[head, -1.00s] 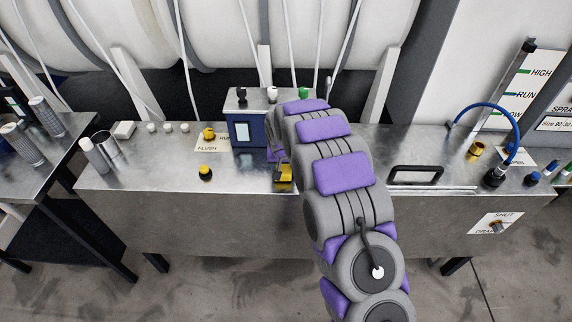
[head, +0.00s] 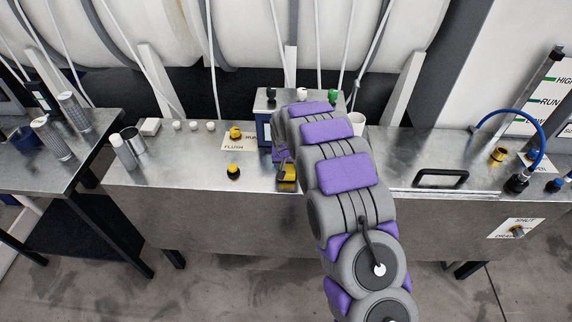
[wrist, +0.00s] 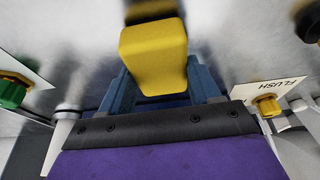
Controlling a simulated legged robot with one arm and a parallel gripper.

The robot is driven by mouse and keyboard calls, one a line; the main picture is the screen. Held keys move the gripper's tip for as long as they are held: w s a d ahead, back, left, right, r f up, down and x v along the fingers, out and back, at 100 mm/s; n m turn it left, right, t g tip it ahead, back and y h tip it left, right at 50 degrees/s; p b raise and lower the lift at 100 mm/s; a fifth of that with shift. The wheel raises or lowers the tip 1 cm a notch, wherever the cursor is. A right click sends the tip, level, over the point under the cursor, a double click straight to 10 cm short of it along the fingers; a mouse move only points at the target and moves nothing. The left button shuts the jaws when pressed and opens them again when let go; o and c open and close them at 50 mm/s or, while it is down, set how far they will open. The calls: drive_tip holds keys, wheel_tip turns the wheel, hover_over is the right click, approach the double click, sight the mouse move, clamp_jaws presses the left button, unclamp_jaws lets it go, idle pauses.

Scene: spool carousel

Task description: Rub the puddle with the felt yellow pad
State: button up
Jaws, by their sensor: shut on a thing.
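The yellow pad (wrist: 153,50) is a rounded block between the blue fingers of my gripper (wrist: 162,84), which is shut on it. In the head view the pad (head: 288,173) shows low over the metal bench top (head: 180,158), left of my arm. I cannot tell whether it touches the surface. My gripper (head: 281,158) is partly hidden behind my arm there. I cannot make out a puddle for certain; a dark patch beyond the pad in the wrist view may be a reflection.
A yellow knob (head: 233,169) and the FLUSH valve (head: 235,133) stand left of the pad. A blue box (head: 263,130) with a metal top is behind it. A black handle (head: 441,178) lies to the right. The bench front edge is close.

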drive_tip(key=r, duration=0.1)
drive_tip(key=d+r, duration=0.1)
drive_tip(key=r, duration=0.1)
drive_tip(key=r+p, duration=0.1)
drive_tip(key=shift+d+r, duration=0.15)
drive_tip(key=shift+d, duration=0.15)
drive_tip(key=shift+r, duration=0.35)
drive_tip(key=shift+a+r+p, duration=0.3)
drive_tip(key=shift+a+r, duration=0.15)
drive_tip(key=shift+r, duration=0.25)
drive_tip(key=shift+a+r+p, duration=0.3)
drive_tip(key=shift+a+r, duration=0.1)
drive_tip(key=shift+r, duration=0.3)
drive_tip(key=shift+d+r, duration=0.1)
drive_tip(key=shift+d, duration=0.65)
drive_tip(key=shift+a, duration=0.15)
